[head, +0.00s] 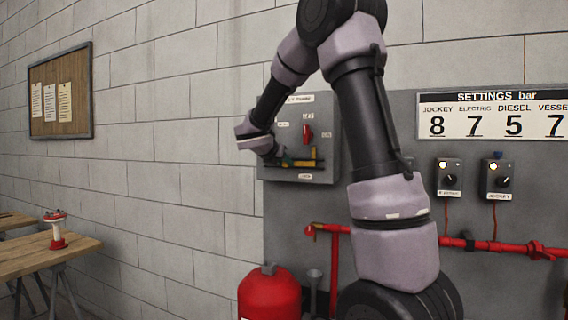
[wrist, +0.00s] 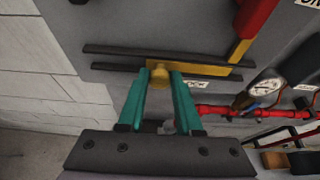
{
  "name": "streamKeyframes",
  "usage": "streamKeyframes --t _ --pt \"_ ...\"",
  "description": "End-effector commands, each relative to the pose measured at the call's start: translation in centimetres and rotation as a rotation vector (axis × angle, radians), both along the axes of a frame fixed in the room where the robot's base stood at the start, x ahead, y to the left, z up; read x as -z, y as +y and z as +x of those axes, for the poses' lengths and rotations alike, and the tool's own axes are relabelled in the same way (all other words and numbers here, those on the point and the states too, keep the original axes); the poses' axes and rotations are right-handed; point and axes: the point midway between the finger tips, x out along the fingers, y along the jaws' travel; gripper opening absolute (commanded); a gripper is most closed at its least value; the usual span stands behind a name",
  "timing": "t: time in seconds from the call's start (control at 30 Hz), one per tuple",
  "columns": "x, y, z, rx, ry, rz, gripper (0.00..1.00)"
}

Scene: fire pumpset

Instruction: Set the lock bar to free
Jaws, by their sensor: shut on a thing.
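The lock bar (wrist: 205,70) is a yellow bar lying between two dark horizontal rails on a grey panel. Its yellow knob sits at the bar's left part, and a yellow upright piece rises at its right end, close under a red handle (wrist: 257,14). My gripper (wrist: 160,78) has teal fingers, one on each side of the knob, shut on it. In the head view, my gripper (head: 284,160) is at the left part of the lock bar (head: 304,163), below the red handle (head: 307,134). The fingers and wrist partly hide the bar's left part.
The grey control box (head: 325,110) is on the wall panel, partly behind my arm. A red tank (head: 272,296) stands below it. Red pipes (head: 490,246) and two small switch boxes (head: 448,178) are to the right. A wooden table (head: 45,255) stands far left.

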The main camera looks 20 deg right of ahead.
Motion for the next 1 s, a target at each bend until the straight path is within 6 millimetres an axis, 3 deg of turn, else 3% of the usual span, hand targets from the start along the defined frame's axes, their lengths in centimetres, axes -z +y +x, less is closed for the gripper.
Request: streamKeyframes --t 0.3,0.63,0.67,0.73,1.0 --pt "0.0 2.8 2.8 -0.003 0.0 0.0 0.0" --pt "0.0 3.3 3.2 -0.006 0.001 0.0 0.0" --pt "0.0 3.4 3.2 -0.006 0.001 -0.001 0.37" --pt "0.0 3.4 3.2 -0.007 0.0 0.0 0.63" --pt "0.0 3.2 3.2 -0.002 0.0 0.0 0.63"
